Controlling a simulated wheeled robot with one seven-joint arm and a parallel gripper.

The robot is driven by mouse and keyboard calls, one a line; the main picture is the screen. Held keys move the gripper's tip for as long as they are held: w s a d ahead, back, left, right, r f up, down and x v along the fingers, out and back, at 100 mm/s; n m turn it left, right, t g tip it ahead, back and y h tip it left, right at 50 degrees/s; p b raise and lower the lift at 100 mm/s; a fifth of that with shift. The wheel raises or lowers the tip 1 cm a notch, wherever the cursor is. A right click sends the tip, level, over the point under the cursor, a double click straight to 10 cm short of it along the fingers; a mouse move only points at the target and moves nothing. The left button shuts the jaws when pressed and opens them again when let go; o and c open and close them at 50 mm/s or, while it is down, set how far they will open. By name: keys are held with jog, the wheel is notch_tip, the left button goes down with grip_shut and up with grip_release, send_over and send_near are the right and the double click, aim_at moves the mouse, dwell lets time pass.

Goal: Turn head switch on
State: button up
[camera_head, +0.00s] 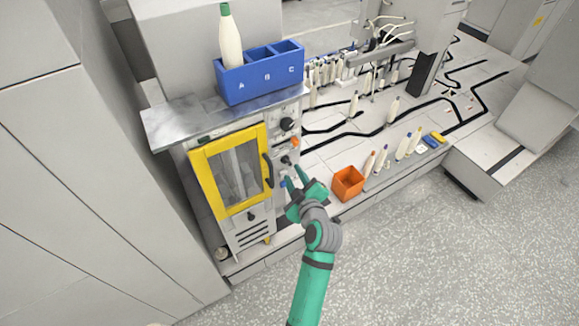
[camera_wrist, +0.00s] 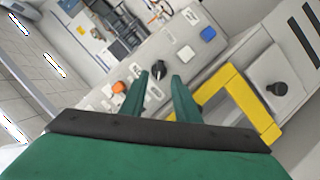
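A small black rotary switch (camera_head: 287,160) sits on the grey control panel at the right of the yellow-framed cabinet door. In the wrist view the black switch (camera_wrist: 157,68) shows between and just beyond my fingertips. No label on it can be read, and its on or off position is unclear. My gripper (camera_head: 298,178) is in front of the panel, a little below the switch in the head view. In the wrist view my gripper (camera_wrist: 161,77) is open, with a gap between the two fingers and nothing held. Contact with the switch cannot be told.
An orange button (camera_head: 295,141) and a larger black knob (camera_head: 288,124) sit above the switch. A blue button (camera_wrist: 208,34) is on the same panel. The yellow door frame (camera_head: 205,185) stands beside it. An orange bin (camera_head: 348,182) and several bobbins stand to the right.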

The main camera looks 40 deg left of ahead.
aim_at(289, 164)
jog(key=x, duration=0.6)
jog(key=shift+w+d, duration=0.1)
jog(key=c, duration=0.7)
